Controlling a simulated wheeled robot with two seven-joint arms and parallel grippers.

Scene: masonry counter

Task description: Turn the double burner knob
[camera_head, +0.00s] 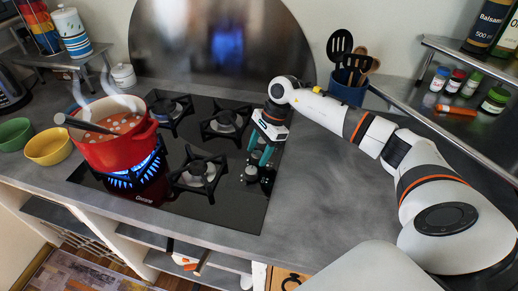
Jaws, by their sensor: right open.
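The black glass hob (235,205) is set in the grey counter and carries several burners. A column of dark control knobs (252,173) runs along its right side. Some knobs are hidden behind my right gripper, and I cannot tell which one is the double burner's. My right gripper (260,150) points down over this knob column with its teal fingers apart. I cannot tell whether the fingers are around a knob or just above it. The front left burner (122,182) burns with a blue flame. My left gripper is not in view.
A steaming red pot (115,152) with a ladle stands on the lit burner. Yellow (48,148) and green (14,134) bowls are at its left. A blue utensil holder (347,92) stands behind my right arm. A metal shelf (470,130) with spice jars is at the right.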

